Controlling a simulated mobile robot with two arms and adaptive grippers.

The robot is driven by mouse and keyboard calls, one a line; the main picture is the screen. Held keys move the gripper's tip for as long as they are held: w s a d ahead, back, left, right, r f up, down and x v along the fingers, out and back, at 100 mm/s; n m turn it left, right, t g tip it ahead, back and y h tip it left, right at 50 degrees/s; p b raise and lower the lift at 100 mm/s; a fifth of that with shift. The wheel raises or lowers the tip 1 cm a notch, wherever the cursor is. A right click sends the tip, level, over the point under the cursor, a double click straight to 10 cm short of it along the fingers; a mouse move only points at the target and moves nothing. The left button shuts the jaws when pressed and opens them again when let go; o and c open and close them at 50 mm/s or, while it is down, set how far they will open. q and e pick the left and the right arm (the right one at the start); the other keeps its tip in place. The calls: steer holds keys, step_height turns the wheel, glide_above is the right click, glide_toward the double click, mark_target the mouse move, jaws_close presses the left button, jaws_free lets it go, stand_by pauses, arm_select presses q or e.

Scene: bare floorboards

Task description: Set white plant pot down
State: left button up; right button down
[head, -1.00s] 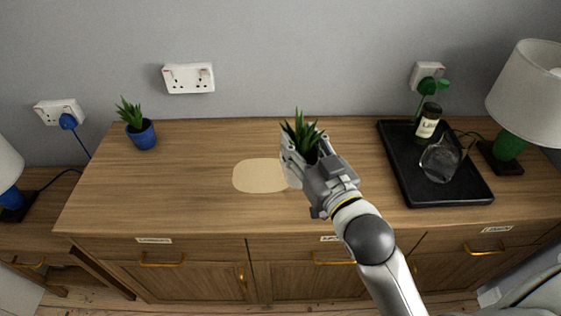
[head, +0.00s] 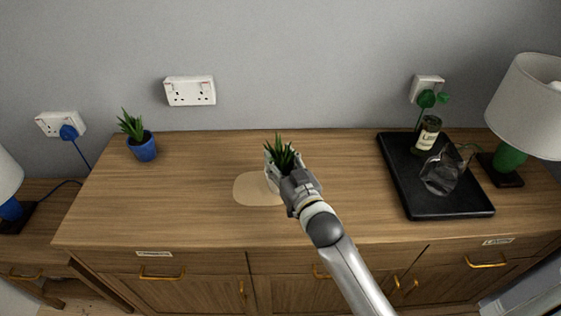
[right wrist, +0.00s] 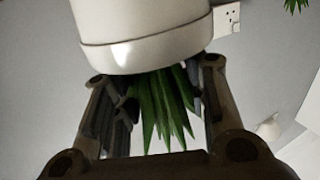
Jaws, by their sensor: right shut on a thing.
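The white plant pot (head: 271,181) with a spiky green plant (head: 281,153) is in my right gripper (head: 283,174), over the right edge of a pale rounded patch (head: 250,190) on the wooden sideboard (head: 190,205). In the head view the gripper hides most of the pot. The right wrist view shows the white pot (right wrist: 145,38) large, with the green leaves (right wrist: 162,108) between the dark fingers. The right gripper is shut on the pot. The pot looks roughly upright; I cannot tell whether its base touches the wood. My left gripper is not in view.
A blue pot with a plant (head: 143,147) stands at the back left. A black tray (head: 450,205) on the right carries a bottle (head: 428,133) and a glass jug (head: 440,175). A lamp (head: 510,158) stands beyond it. The sideboard's left-middle is clear.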

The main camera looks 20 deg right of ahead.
steer(key=shift+f, duration=0.3)
steer(key=shift+f, duration=0.1)
steer(key=c, duration=0.9)
jaws_free()
steer(key=shift+f, duration=0.15)
steer(key=shift+s+d+r+b, duration=0.1)
steer(key=shift+s+d+b, duration=0.15)
steer(key=shift+s, duration=1.75)
steer(key=shift+s+d+r+b, duration=0.1)
steer(key=shift+s+d+b, duration=0.1)
steer(key=shift+s, duration=1.8)
steer(key=shift+s+d+b, duration=0.15)
steer(key=shift+s+d, duration=0.1)
steer(key=shift+s, duration=1.75)
steer(key=shift+f, duration=0.1)
